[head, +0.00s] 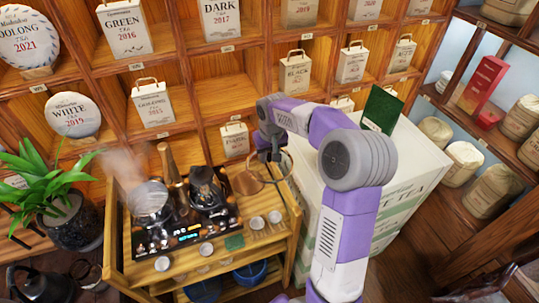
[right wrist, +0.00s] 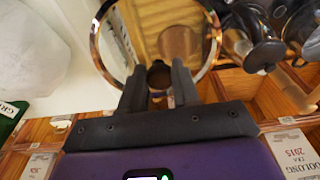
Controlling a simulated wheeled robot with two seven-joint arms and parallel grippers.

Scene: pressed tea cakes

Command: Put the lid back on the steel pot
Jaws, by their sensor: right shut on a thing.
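My right gripper (head: 270,154) is shut on the knob of a round glass lid (head: 272,168) with a metal rim. It holds the lid in the air at the right end of the tea cart. In the right wrist view the lid (right wrist: 108,40) shows large beyond the fingers (right wrist: 158,82), with its dark knob between them. The steel pot (head: 148,202) stands on the dark stove at the cart's left, apart from the lid, with steam above it. My left gripper is not in view.
A dark kettle (head: 206,190) stands close to the right of the steel pot. Several small cups (head: 206,249) line the front of the wooden cart (head: 140,272). White tea boxes (head: 405,165) are stacked at the right. Shelves rise behind; a plant (head: 62,190) is at left.

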